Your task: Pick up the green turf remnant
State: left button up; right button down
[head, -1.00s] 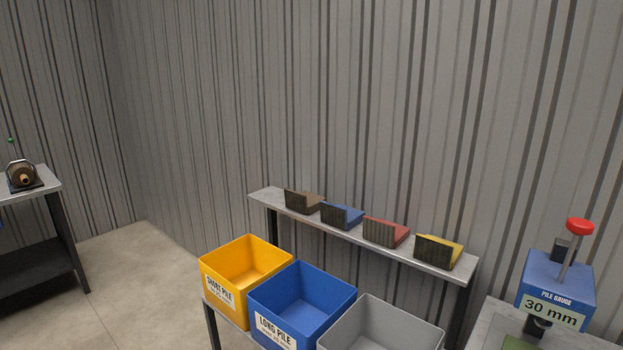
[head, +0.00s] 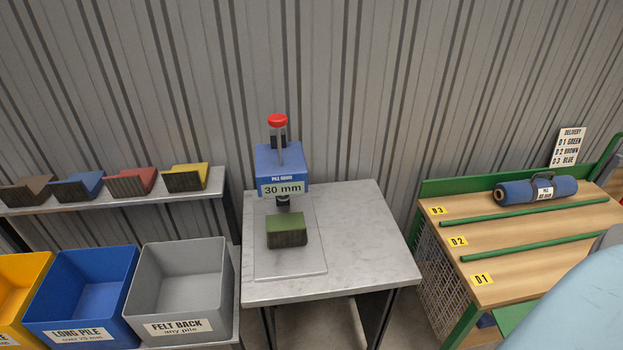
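The green turf remnant (head: 287,231) is a small block with a green top and dark sides. It lies on the flat plate of the pile gauge, on a grey table (head: 360,235). The blue pile gauge (head: 281,165) stands just behind it, with a red knob on top and a display reading 30 mm. The gauge's dark foot is at the remnant's back edge; I cannot tell whether they touch. Neither of my grippers is in view.
Yellow (head: 22,290), blue (head: 85,290) and grey (head: 183,285) bins stand at the left. A shelf with brown, blue, red and yellow samples (head: 185,177) is behind them. At the right, a wooden rack (head: 520,235) marked D1 to D3 holds a blue roll (head: 536,190). The table's right half is clear.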

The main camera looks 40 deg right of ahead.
aim_at(289, 230)
jog(key=z, duration=0.9)
